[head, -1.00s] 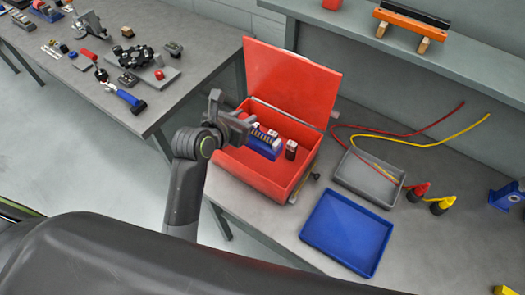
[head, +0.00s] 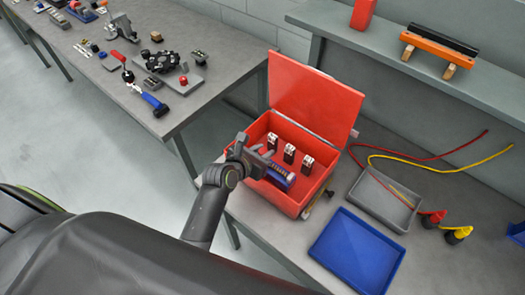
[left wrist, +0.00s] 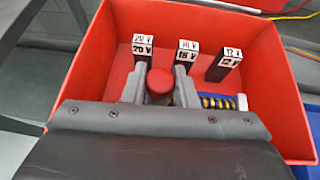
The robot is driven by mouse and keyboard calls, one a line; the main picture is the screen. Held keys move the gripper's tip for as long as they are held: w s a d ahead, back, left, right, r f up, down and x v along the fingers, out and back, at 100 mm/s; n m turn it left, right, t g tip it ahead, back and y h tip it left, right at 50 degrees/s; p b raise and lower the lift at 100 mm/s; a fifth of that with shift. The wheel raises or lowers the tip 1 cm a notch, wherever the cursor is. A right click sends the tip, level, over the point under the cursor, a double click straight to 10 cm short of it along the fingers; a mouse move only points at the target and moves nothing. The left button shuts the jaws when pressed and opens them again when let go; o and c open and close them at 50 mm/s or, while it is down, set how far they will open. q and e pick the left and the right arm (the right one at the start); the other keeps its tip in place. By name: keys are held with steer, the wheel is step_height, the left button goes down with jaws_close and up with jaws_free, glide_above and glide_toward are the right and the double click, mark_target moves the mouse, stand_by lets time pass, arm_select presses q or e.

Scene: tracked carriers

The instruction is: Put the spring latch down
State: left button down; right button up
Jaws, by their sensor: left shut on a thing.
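The spring latch (head: 279,178) has a blue body and a coil spring. My left gripper (head: 262,165) is shut on it and holds it at the near side of the open red box (head: 318,195), low over the opening. I cannot tell whether the latch touches the box. In the left wrist view, the fingers (left wrist: 160,88) close around a round red knob (left wrist: 160,82). The latch's spring and blue part (left wrist: 222,102) show to the right of the fingers, partly hidden by the gripper body. My right gripper is in neither view.
Three black labelled blocks (head: 289,153) stand in a row inside the box, beyond the latch. The lid (head: 315,98) is raised behind. Right of the box are a grey tray (head: 385,200), an empty blue tray (head: 356,252) and red and yellow cables (head: 440,168).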

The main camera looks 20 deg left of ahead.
arm_select(q)
steer(key=shift+f, duration=0.5)
steer(key=c, duration=1.1)
jaws_free()
steer(key=shift+c, duration=0.2)
steer(key=shift+r, duration=0.45)
steer(key=b+v, duration=0.1)
steer(key=v, duration=1.1)
steer(key=shift+r, duration=0.15)
